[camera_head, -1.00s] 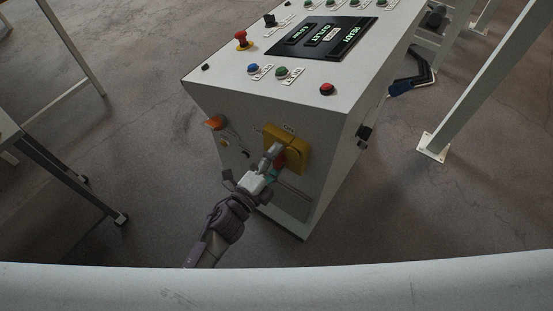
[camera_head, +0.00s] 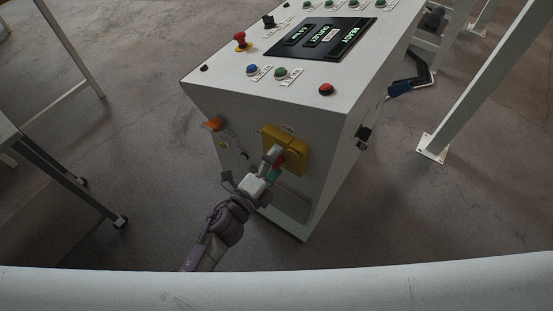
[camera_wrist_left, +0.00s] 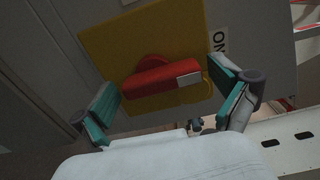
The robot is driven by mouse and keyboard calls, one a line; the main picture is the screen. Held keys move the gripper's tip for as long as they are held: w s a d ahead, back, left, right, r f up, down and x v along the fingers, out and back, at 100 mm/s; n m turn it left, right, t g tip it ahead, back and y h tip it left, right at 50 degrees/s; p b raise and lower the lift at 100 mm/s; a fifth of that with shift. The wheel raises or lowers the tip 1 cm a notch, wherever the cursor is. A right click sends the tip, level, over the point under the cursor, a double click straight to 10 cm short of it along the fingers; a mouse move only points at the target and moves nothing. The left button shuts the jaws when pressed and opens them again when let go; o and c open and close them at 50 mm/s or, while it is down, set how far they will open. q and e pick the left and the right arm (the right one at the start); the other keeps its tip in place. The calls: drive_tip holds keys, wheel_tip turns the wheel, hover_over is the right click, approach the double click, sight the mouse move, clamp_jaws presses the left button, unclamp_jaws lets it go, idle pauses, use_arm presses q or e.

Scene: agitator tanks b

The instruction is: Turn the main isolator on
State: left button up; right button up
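The main isolator is a yellow plate (camera_head: 295,143) with a red handle, on the front face of the white control cabinet. In the left wrist view the red handle (camera_wrist_left: 160,82) lies across the yellow plate (camera_wrist_left: 105,40). Its white-marked end points roughly toward the plate side with the ON label (camera_wrist_left: 220,41). My left gripper (camera_head: 273,163) is at the isolator and covers part of the handle in the head view. Its teal-padded fingers (camera_wrist_left: 166,102) are open, one to each side of the handle, with visible gaps. My right gripper is not in view.
The cabinet top (camera_head: 222,77) carries a red emergency stop (camera_head: 241,41), several buttons and a lit display (camera_head: 322,38). An orange knob (camera_head: 213,124) sits left of the isolator. A white post (camera_head: 480,85) stands at right. A pale rail (camera_head: 280,290) crosses the foreground.

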use_arm(q)
drive_tip(key=v, duration=1.2)
idle(0.5)
drive_tip(key=s+a+f+n+g+y, duration=0.2)
drive_tip(key=a+f+n+y, duration=0.3)
drive_tip(key=f, duration=0.8)
drive_tip(key=s+a+f+n+g+y, duration=0.2)
drive_tip(key=a+f+n, duration=0.4)
drive_tip(key=f, duration=0.6)
drive_tip(key=s+a+f+n+g+y, duration=0.1)
drive_tip(key=s+a+f+n+g, duration=0.2)
drive_tip(key=s+f+n, duration=0.3)
drive_tip(key=s+a+f+n+g+y+p, duration=0.1)
drive_tip(key=s+f+n+g, duration=0.5)
drive_tip(key=s+f, duration=0.6)
drive_tip(key=s+a+y, duration=0.1)
drive_tip(key=s+a, duration=0.1)
drive_tip(key=s, duration=0.5)
drive_tip(key=shift+s+a+g+y, duration=0.3)
drive_tip(key=shift+s, duration=0.1)
drive_tip(key=shift+r, duration=0.1)
